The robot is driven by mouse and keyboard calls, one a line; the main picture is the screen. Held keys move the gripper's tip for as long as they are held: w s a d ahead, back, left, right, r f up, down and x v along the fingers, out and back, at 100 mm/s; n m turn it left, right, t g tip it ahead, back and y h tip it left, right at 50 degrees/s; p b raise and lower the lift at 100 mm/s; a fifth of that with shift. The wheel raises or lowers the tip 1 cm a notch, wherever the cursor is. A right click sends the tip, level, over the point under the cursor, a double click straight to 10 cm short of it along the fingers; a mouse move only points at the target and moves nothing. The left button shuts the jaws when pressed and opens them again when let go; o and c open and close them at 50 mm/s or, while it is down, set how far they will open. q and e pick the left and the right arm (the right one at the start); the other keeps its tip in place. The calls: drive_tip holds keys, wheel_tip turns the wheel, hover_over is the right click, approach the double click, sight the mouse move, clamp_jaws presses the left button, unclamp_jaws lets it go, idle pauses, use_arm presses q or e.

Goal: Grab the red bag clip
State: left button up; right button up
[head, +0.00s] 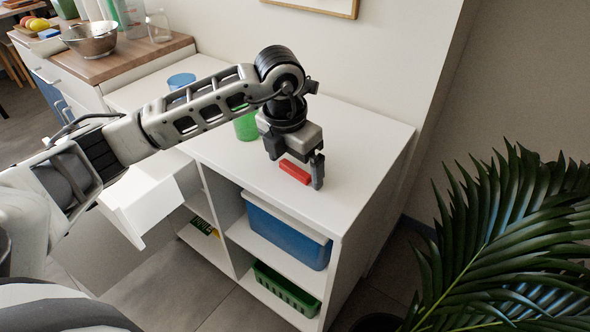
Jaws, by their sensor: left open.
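The red bag clip (294,171) lies on the white cabinet top (358,135), near its front edge. It is a small, narrow red bar. My left gripper (297,174) comes down from above, fingers pointing down at the clip. One finger shows just to the right of the clip's right end; the other is at its left, partly hidden. The gripper is open, and the clip lies between or just beside the fingers; I cannot tell whether they touch it. My right gripper is not in view.
A green container (246,126) and a blue-lidded one (181,80) stand on the cabinet top behind my arm. A white drawer (150,200) stands open at the left. Shelves below hold a blue bin (285,238) and a green basket (284,290). A plant (505,240) is at right.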

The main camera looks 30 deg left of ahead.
use_arm(q)
drive_tip(key=c, duration=1)
drive_tip(key=shift+c, duration=0.2)
drive_tip(key=shift+r, duration=0.1)
